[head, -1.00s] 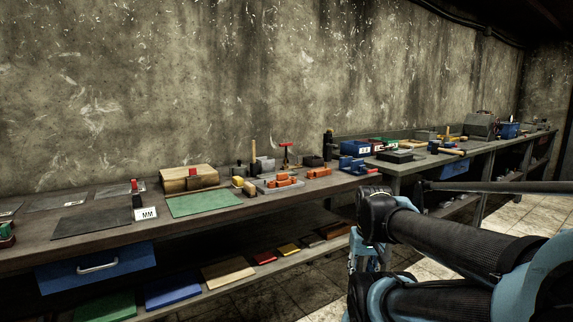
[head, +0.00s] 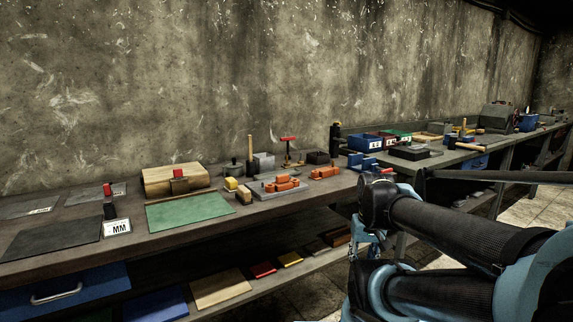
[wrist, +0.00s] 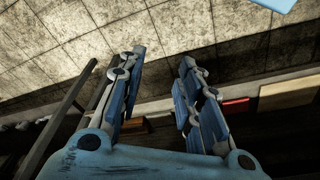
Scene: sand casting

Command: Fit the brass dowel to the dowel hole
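I cannot make out the brass dowel or the dowel hole at this size. Orange pattern pieces (head: 281,184) lie on a grey plate (head: 262,194) on the near bench, and another orange piece (head: 325,172) lies to their right. My gripper (wrist: 160,58) is open and empty in the wrist view, its two blue-and-grey fingers apart over the floor. In the head view my folded arm fills the lower right, in front of the bench, and hides part of it. The gripper is well away from the orange pieces.
The near bench holds a green mat (head: 188,211), a wooden block (head: 174,179), an MM card (head: 117,227) and upright tools. A lower shelf carries coloured boards (head: 221,288). The bench at right holds blue bins (head: 365,142) and a mallet (head: 470,146). Floor shows at far right.

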